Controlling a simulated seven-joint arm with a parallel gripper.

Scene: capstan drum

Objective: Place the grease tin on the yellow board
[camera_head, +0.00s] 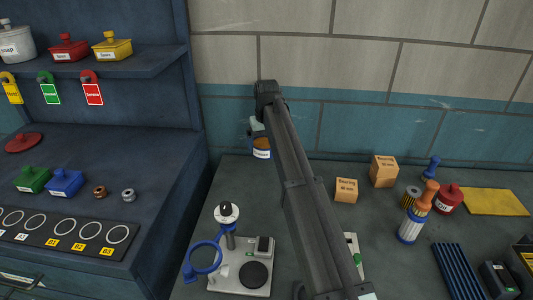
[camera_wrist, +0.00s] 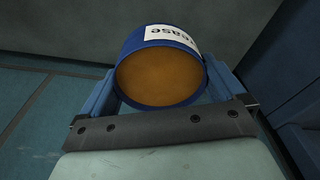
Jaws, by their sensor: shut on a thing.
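The grease tin (camera_head: 262,153) is a blue round tin with a white label and a brown-orange end face. My gripper (camera_head: 259,138) is shut on it and holds it up near the back wall, left of the middle in the head view. In the wrist view the tin (camera_wrist: 162,78) sits between the two blue fingers of my gripper (camera_wrist: 165,92), with its brown face towards the camera and part of the word "Grease" showing. The yellow board (camera_head: 496,202) lies flat at the far right of the bench, apart from the tin. No thing is visible on it.
A red tin (camera_head: 449,198), a blue-and-white bottle (camera_head: 411,225) with an orange top and two cardboard boxes (camera_head: 384,171) stand left of the board. A stand with a blue ring (camera_head: 205,257) is at the front left. My arm hides part of the bench.

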